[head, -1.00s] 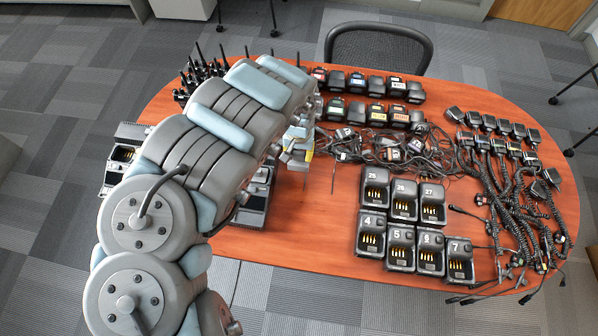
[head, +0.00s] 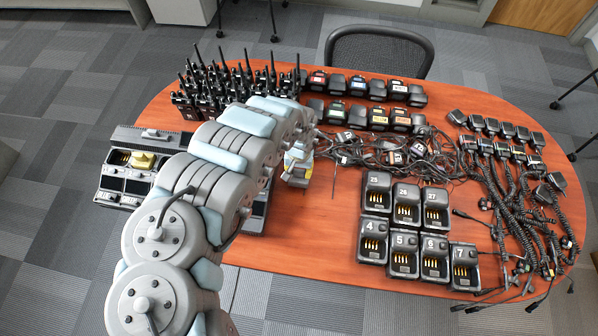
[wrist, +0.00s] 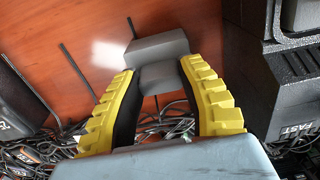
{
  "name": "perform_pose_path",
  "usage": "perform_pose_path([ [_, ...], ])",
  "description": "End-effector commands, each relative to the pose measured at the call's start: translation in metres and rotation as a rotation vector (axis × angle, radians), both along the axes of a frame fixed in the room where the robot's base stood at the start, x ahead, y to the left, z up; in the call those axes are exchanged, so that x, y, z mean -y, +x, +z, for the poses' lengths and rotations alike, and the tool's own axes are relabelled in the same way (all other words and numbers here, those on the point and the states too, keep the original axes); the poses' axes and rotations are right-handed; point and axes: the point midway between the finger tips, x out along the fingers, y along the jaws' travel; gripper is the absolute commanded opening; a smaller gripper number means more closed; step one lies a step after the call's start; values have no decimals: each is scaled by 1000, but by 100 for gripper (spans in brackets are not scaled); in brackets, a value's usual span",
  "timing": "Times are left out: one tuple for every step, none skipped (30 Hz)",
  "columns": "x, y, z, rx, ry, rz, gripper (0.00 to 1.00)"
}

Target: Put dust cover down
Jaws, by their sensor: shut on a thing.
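My gripper (wrist: 158,85) has yellow ribbed fingers with dark inner pads, shut on a plain grey blocky piece (wrist: 160,48). This looks like the dust cover; no label shows on it. It sits between the fingertips, over the bare red-brown table in the wrist view. Whether it touches the table I cannot tell. A charger unit (head: 115,185) at the table's left holds a yellow item (head: 143,160).
A dark charger marked FAST (wrist: 285,85) stands close right of my gripper in the wrist view. Tangled cables (head: 385,150), single chargers (head: 404,215), radios (head: 235,85) and batteries (head: 365,100) crowd the table (head: 310,240).

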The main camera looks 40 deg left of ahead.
Motion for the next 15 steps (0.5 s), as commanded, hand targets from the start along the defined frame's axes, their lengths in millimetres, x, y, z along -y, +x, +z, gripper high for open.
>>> perform_pose_path([
  [0,0,-1,0,0,0,4],
  [0,0,-1,0,0,0,4],
  [0,0,-1,0,0,0,4],
  [0,0,-1,0,0,0,4],
  [0,0,-1,0,0,0,4],
  [0,0,-1,0,0,1,4],
  [0,0,-1,0,0,1,4],
  [0,0,-1,0,0,1,4],
  [0,0,-1,0,0,1,4],
  [0,0,-2,0,0,1,4],
  [0,0,-3,0,0,1,4],
  [0,0,-4,0,0,1,4],
  [0,0,-5,0,0,1,4],
  [0,0,-4,0,0,2,46],
  [0,0,-4,0,0,2,57],
])
